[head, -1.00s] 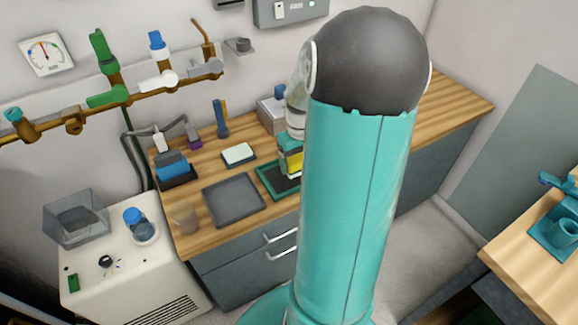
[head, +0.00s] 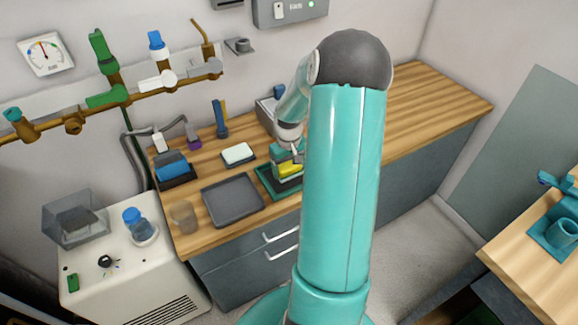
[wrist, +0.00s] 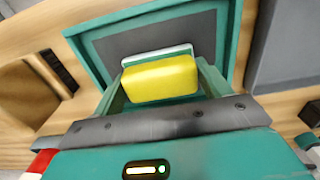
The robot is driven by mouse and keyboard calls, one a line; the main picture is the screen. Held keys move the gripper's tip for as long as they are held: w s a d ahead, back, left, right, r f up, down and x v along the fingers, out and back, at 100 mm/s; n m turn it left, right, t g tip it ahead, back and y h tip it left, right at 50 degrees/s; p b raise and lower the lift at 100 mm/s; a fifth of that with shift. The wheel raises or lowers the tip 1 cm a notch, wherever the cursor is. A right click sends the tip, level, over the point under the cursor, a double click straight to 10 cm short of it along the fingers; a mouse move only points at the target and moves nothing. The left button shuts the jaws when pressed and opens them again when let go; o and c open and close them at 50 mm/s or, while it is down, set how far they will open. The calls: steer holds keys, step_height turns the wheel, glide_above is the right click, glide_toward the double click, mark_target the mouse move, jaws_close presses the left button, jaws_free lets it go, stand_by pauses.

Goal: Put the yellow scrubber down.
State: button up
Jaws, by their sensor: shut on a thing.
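The yellow scrubber (wrist: 160,78) is between the fingers of my gripper (wrist: 163,92) in the wrist view, with a pale layer along its far edge. In the head view the scrubber (head: 290,170) shows just below my gripper (head: 287,158), partly hidden by my arm. My gripper is shut on it. A green-rimmed tray with a dark floor (wrist: 112,47) lies beneath and beyond the scrubber; its rim (head: 262,187) also shows in the head view. I cannot tell whether the scrubber touches the tray floor.
A grey tray (head: 232,200) lies left of the green one. A white block on a dark dish (head: 238,154), a box with a blue sponge (head: 175,172) and a clear cup (head: 184,216) are nearby. The right of the wooden counter (head: 425,95) is clear.

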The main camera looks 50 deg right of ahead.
mark_target(289, 165)
steer(key=shift+f, duration=0.15)
steer(key=o, duration=0.9)
step_height(289, 165, up, 11)
steer(key=w+a+r, duration=0.1)
steer(key=a+r, duration=0.6)
steer(key=s+a+r+n+t, duration=0.1)
steer(key=s+a+r+t, duration=0.1)
steer(key=a, duration=0.7)
steer(key=s+a+r+n+t, duration=0.1)
steer(key=s+a+r, duration=0.4)
steer(key=a, duration=0.4)
steer(key=s+a+r+n+t, duration=0.1)
steer(key=s+a+r+t, duration=0.1)
steer(key=s+a, duration=0.3)
steer(key=shift+s+a+r+t, duration=0.15)
steer(key=shift+a+r, duration=0.1)
steer(key=shift+a, duration=0.45)
steer(key=shift+s+a+r+t, duration=0.1)
steer(key=shift+a+r, duration=0.15)
steer(key=shift+a, duration=0.4)
steer(key=shift+s+a+r+t, duration=0.15)
steer(key=shift+a+r, duration=0.1)
steer(key=shift+a, duration=0.45)
